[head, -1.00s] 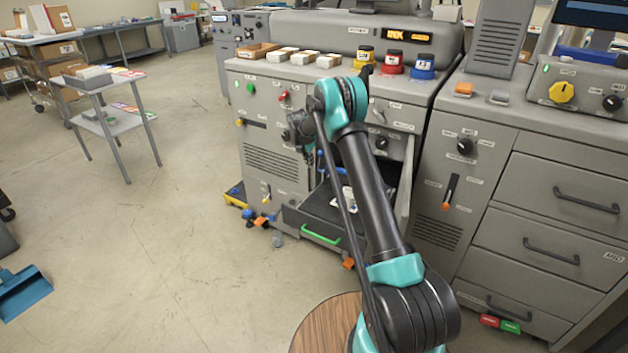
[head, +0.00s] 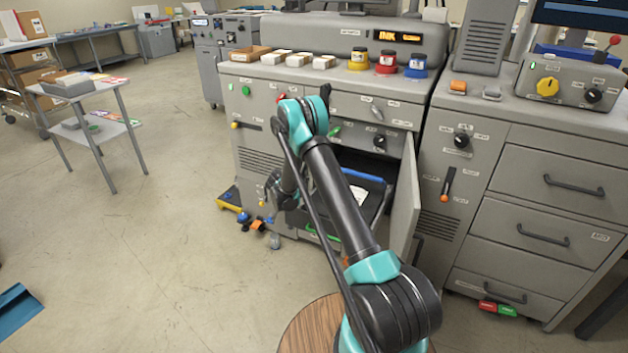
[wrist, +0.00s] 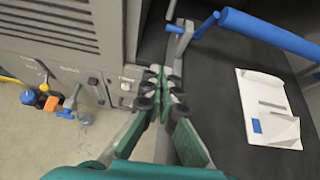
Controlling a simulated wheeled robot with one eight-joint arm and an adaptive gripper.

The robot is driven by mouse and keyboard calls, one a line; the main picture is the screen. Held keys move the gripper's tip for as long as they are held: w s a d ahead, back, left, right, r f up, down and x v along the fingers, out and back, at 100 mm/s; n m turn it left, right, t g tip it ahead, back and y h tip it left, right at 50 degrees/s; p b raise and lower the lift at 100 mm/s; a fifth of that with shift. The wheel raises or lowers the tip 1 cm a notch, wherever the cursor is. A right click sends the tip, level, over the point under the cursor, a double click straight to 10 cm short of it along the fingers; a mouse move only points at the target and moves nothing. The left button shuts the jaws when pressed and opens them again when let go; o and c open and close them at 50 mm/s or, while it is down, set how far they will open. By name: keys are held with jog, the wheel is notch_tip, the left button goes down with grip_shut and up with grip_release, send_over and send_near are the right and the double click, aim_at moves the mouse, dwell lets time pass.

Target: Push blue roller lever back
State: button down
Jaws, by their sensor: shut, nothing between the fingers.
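A long blue roller (wrist: 270,32) lies across the dark tray in the open bay; it also shows in the head view (head: 362,175). A short blue-ended lever (wrist: 206,25) stands beside the roller's left end, by a grey upright bracket (wrist: 182,42). My gripper (wrist: 163,76) is shut and empty, its green-padded fingers together at the left edge of the bay. The lever lies just beyond and to the right of the fingertips, and I see a gap between them. In the head view my gripper (head: 273,187) is low in front of the cabinet, partly hidden by my arm.
A white sheet (wrist: 268,108) lies on the dark tray. The open cabinet door (head: 403,200) stands to the right of the bay.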

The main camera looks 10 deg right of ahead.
jog(key=s+a+r, duration=0.2)
jog(key=s+a, duration=0.3)
jog(key=s, duration=0.3)
jog(key=s+d+r+m+g+y, duration=0.1)
jog(key=s+d+r+m, duration=0.3)
jog(key=s+r+m, duration=0.2)
jog(key=s+d+r+m+g+y, duration=0.1)
jog(key=s+d+r+m+g, duration=0.1)
jog(key=s+d+r+m, duration=0.2)
jog(key=shift+s+d+r+m, duration=0.35)
jog(key=shift+s+r+m, duration=0.75)
jog(key=shift+s+r, duration=0.85)
jog(key=shift+s+f, duration=0.1)
